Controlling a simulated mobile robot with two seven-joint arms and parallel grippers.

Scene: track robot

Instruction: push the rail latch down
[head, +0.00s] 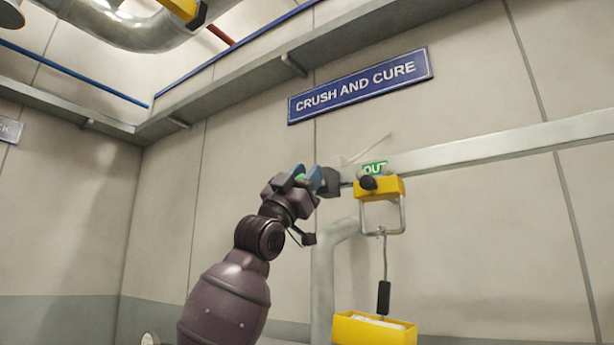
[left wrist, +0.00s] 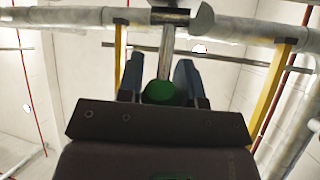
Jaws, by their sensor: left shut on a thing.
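My left gripper (head: 307,176) is raised to the near end of the wall rail. Its blue fingers are shut on a green knob, which shows between them in the left wrist view (left wrist: 160,92). The knob sits on a straight metal rod (left wrist: 167,48), apparently the rail latch's lever, which leads to a dark fitting at the rail. In the head view a dark block (head: 331,182) at the rail's end is just right of the fingers. The gripper hides most of the knob and rod there, so the latch's exact position is unclear. My right gripper is not in view.
The grey rail (head: 490,150) runs right along the wall. A yellow trolley (head: 391,188) hangs at it beside a green OUT sign (head: 375,167), with a yellow bin (head: 375,330) below. A grey pipe (head: 323,275) rises behind my arm. A blue CRUSH AND CURE sign (head: 361,86) is above.

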